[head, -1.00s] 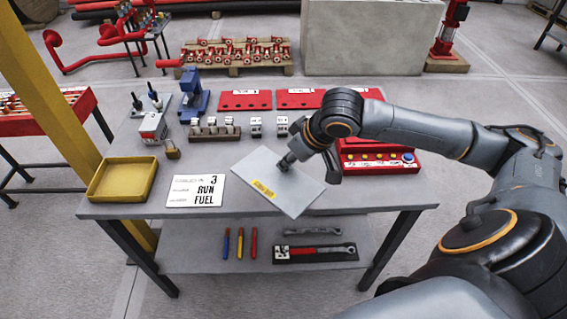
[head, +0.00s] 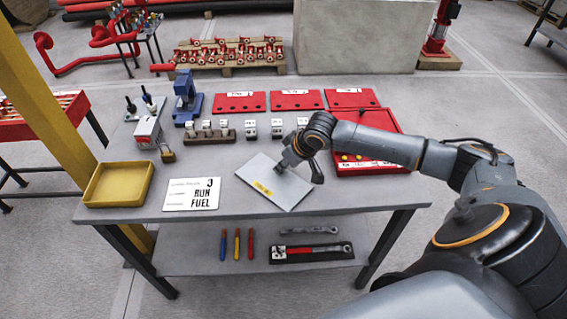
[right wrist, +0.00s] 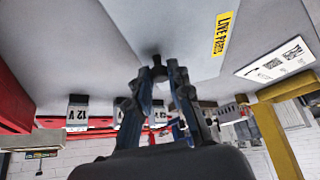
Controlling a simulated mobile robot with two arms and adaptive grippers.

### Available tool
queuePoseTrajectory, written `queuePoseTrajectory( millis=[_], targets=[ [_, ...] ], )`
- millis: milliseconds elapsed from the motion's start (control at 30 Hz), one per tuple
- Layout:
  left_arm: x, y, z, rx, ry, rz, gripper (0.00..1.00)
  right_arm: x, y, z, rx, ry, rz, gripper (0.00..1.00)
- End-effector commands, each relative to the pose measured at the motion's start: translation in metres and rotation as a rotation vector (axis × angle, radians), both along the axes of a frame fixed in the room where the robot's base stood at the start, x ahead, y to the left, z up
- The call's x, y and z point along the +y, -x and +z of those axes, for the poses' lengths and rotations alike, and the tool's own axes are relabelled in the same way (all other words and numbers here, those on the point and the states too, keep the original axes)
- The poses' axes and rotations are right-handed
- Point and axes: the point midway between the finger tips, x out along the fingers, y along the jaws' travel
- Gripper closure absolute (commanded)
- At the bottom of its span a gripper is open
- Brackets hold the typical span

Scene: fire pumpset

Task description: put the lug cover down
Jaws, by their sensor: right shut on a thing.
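The lug cover is a flat light-grey plate (head: 258,176) with a yellow label and a small dark knob, near the front middle of the workbench. It lies flat and turned at an angle to the bench edge. My right gripper (head: 284,168) reaches down over it and is shut on the knob. In the right wrist view the fingers (right wrist: 158,72) close on the knob below the plate (right wrist: 185,35), which appears upside down. I cannot tell whether the plate touches the bench top or hangs just above it. My left gripper is not in view.
The workbench (head: 400,193) also holds a yellow tray (head: 118,184), a white sign (head: 192,194) left of the plate, a padlock (head: 167,153), a block with small parts (head: 210,136), red plates (head: 239,102) and a red case (head: 375,168). Tools lie on the lower shelf.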

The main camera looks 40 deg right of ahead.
Motion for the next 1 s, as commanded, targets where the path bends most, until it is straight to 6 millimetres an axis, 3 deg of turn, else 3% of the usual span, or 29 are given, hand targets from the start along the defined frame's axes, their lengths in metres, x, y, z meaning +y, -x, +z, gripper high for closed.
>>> queuePoseTrajectory(
  millis=[67,100,200,633,1000],
  targets=[
    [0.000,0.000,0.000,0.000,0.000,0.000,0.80,0.000,0.000,0.000,0.000,0.000,0.000,1.00],
    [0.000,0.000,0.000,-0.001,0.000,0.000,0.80,0.000,0.000,0.000,0.001,0.001,0.000,0.77],
    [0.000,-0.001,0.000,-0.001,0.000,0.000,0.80,0.000,0.000,0.000,0.001,0.001,0.000,0.58],
    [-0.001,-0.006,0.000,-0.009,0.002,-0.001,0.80,-0.003,0.005,0.009,0.000,0.003,-0.001,0.58],
    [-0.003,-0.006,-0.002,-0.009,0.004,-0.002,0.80,-0.012,0.041,0.074,0.000,0.005,0.000,0.58]
  ],
)
